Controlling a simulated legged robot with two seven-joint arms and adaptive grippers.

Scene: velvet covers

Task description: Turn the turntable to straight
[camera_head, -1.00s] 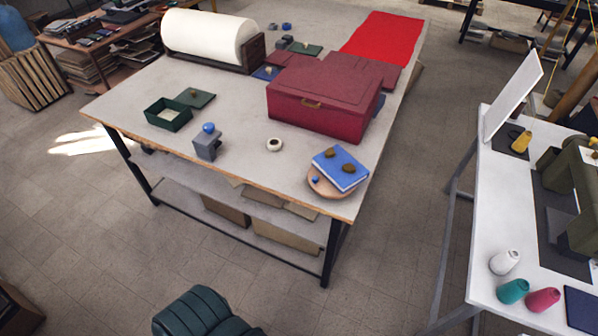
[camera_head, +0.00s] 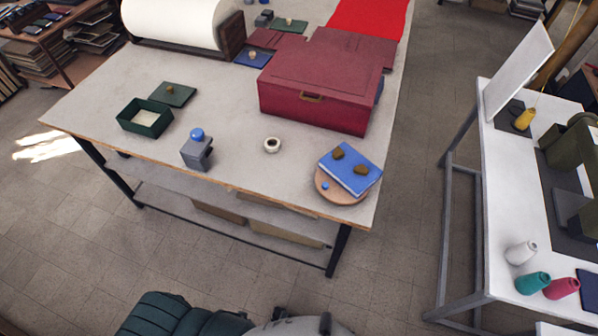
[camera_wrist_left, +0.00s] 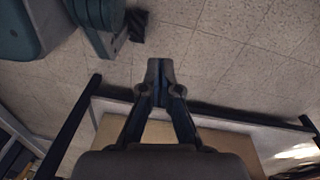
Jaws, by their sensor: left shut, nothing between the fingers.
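The turntable (camera_head: 335,196) is a round, light wooden disc near the front right corner of the large work table (camera_head: 225,166) in the head view. The box sits turned at an angle to the table's front edge. A small blue knob (camera_head: 325,186) shows at the disc's left side. My left gripper (camera_wrist_left: 160,66) is shut and empty in the left wrist view, over the floor beside a table frame. My right gripper is in neither view.
A large red box (camera_head: 318,88) stands behind the turntable. A white side table (camera_head: 520,215) stands right, across a floor gap.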

